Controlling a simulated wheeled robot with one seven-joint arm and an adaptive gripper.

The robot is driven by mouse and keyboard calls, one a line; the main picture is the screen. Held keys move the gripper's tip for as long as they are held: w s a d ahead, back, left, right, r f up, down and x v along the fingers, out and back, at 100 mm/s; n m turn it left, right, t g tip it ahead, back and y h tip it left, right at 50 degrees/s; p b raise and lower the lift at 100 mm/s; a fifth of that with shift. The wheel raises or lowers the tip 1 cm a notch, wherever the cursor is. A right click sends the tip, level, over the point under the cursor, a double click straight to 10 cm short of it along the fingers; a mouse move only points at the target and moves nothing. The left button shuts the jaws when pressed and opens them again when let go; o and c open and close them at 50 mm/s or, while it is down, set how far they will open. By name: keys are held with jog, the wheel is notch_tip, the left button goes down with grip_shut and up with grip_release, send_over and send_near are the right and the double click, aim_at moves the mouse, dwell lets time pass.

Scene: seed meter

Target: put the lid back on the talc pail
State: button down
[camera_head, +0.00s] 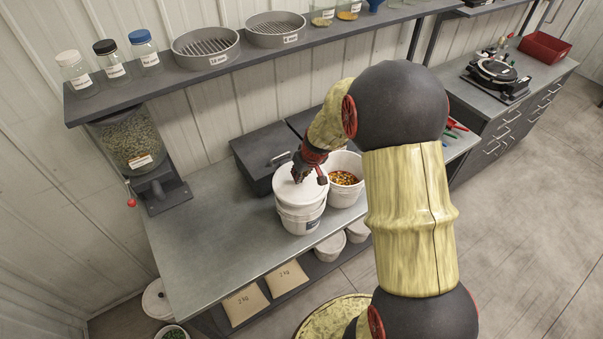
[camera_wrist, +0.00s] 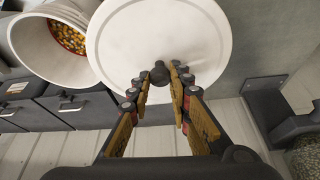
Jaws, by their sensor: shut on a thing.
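My gripper (camera_wrist: 162,82) is shut on the dark knob (camera_wrist: 160,72) of a round white lid (camera_wrist: 150,35). In the head view the gripper (camera_head: 299,176) reaches down from the upper right to the lid (camera_head: 290,192). The lid is over the mouth of a white pail (camera_head: 299,224) with a label on its front, near the front edge of the bench. The label is too small to read. The lid looks about level and hides the pail's inside. I cannot tell whether it rests on the rim or is slightly above it.
An open white pail (camera_head: 336,196) of yellow and red seeds stands close on the right. A dark grey case (camera_head: 262,155) is behind. A seed hopper (camera_head: 135,140) stands at the left, under a wall shelf (camera_head: 190,80) with jars and sieves. The bench's left part is clear.

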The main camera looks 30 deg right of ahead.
aim_at(302, 183)
jog(key=shift+w+f+b, duration=0.1)
jog(key=shift+f+b, duration=1.75)
jog(key=shift+f, duration=0.85)
jog(key=shift+f+b, duration=0.15)
jog(key=shift+b, duration=1.2)
dwell(0.4)
dwell(0.4)
jog(key=c, duration=1.6)
grip_release()
jog(key=shift+c, duration=0.2)
jog(key=o, duration=0.4)
jog(key=shift+o, duration=0.8)
